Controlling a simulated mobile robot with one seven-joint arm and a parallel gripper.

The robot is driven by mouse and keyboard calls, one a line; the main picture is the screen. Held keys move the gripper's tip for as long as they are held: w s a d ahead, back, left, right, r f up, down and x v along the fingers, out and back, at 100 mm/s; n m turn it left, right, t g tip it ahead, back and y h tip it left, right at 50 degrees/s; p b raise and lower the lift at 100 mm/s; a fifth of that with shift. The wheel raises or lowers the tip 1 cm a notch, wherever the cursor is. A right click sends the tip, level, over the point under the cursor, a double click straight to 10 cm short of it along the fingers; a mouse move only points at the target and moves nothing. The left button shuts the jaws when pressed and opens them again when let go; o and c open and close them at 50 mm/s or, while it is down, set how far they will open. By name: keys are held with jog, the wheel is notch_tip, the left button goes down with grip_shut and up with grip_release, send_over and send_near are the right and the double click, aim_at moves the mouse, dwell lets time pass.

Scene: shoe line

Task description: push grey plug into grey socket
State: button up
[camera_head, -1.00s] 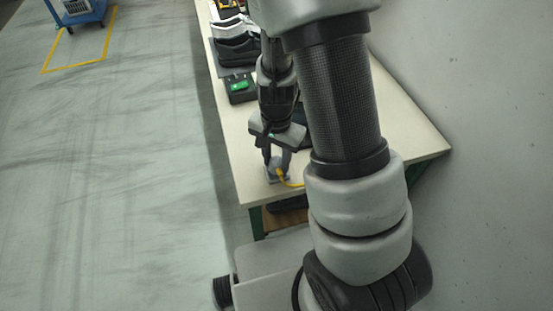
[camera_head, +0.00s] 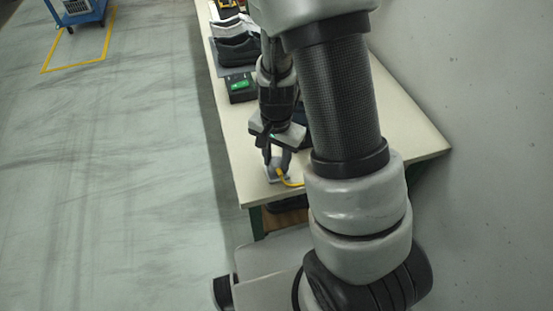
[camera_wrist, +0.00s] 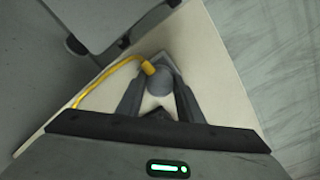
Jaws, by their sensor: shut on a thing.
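The grey plug (camera_wrist: 159,83) with its yellow cable (camera_wrist: 108,68) is between the fingertips of my gripper (camera_wrist: 158,94), which is shut on it. In the head view my gripper (camera_head: 278,166) points down at the near end of the table, with the yellow cable (camera_head: 291,184) leading off to the right. A grey base (camera_wrist: 165,60) shows around and beyond the plug in the wrist view, and it appears to be the grey socket. The plug covers the socket's opening, so I cannot tell how deep the plug sits.
The pale table (camera_head: 405,135) has black and white shoes (camera_head: 236,40) and a black box with a green display (camera_head: 240,87) farther along it. The table's left and near edges are close to my gripper. A blue cart (camera_head: 80,12) stands on the floor at the far left.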

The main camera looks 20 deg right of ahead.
jog(key=shift+f+b, duration=0.45)
jog(key=shift+f, duration=0.15)
dwell(0.3)
jog(key=o, duration=1.1)
jog(key=shift+o, duration=0.2)
notch_tip(320, 180, up, 18)
jog(key=p, duration=0.3)
jog(key=s+r+n+t, duration=0.2)
jog(key=s+r+n, duration=0.2)
jog(key=s+r, duration=0.2)
jog(key=s+r+n+t+p, duration=0.1)
jog(key=s+r+n+t, duration=0.2)
jog(key=r, duration=0.7)
jog(key=s+n, duration=0.2)
jog(key=shift+s+r+t, duration=0.2)
jog(key=shift+s+t, duration=0.1)
jog(key=shift+s, duration=0.05)
